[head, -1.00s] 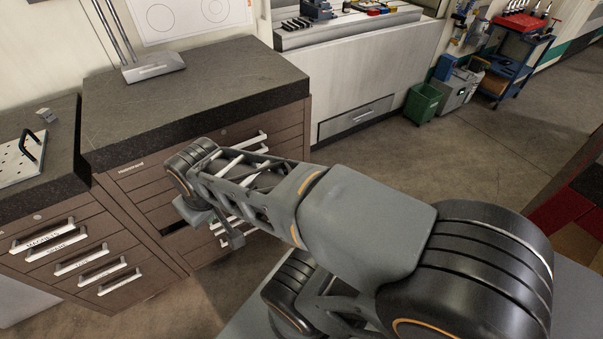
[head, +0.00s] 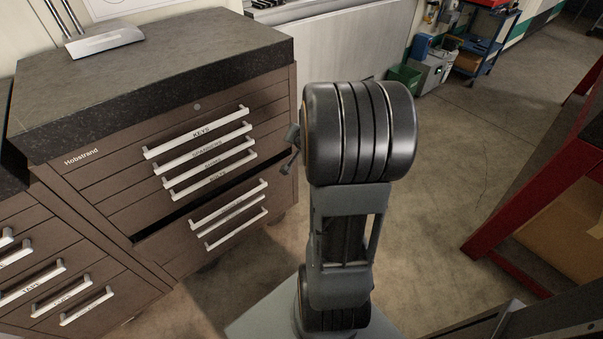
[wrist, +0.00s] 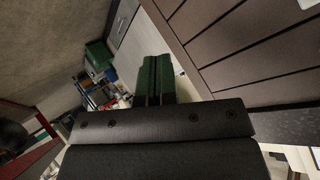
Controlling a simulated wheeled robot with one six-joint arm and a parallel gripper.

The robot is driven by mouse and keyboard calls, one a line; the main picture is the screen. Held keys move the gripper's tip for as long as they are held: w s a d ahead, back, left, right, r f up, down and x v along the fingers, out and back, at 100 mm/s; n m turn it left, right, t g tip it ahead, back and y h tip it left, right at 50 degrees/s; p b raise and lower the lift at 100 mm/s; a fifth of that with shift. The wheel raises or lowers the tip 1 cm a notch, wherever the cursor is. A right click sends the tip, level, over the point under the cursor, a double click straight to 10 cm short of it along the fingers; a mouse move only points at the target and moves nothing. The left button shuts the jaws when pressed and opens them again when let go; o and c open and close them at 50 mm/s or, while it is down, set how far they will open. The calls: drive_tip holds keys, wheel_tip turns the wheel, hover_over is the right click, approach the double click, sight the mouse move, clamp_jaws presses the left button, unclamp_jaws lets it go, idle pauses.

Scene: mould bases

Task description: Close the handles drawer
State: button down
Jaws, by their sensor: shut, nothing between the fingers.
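A brown drawer cabinet (head: 110,192) with a dark speckled top stands at the left in the head view. Its upper drawers have white handles with labels, such as KEYS (head: 196,133) and SPANNERS. Below these four, a drawer (head: 160,247) stands out a little, with a dark gap above its front. I cannot read its label for sure. My gripper shows in the wrist view (wrist: 152,66) with its two fingers together and empty. In the head view only a small part of it shows left of my arm, right of the cabinet and apart from the handles.
Another brown drawer unit (head: 90,270) stands at the lower left. A green bin (head: 404,76) and a blue cart (head: 480,45) are at the back. A red-framed bench (head: 520,200) stands at the right. The floor between is clear.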

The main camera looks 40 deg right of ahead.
drive_tip(key=s+d+f+m+t+y+b, duration=0.2)
drive_tip(key=d+f+m+b, duration=0.15)
drive_tip(key=f, duration=0.55)
drive_tip(key=s+d+f+m+t+y+b, duration=0.2)
drive_tip(key=d+f+m+b, duration=0.15)
drive_tip(key=f, duration=0.55)
drive_tip(key=r+b+x, duration=0.1)
drive_tip(key=b+x, duration=0.5)
drive_tip(key=x, duration=0.6)
drive_tip(key=shift+w+r+t, duration=0.25)
drive_tip(key=shift+w+t, duration=0.05)
drive_tip(key=shift+w, duration=0.3)
drive_tip(key=shift+a, duration=0.1)
drive_tip(key=w+p, duration=0.2)
drive_tip(key=shift+w+p, duration=0.3)
drive_tip(key=shift+p, duration=0.1)
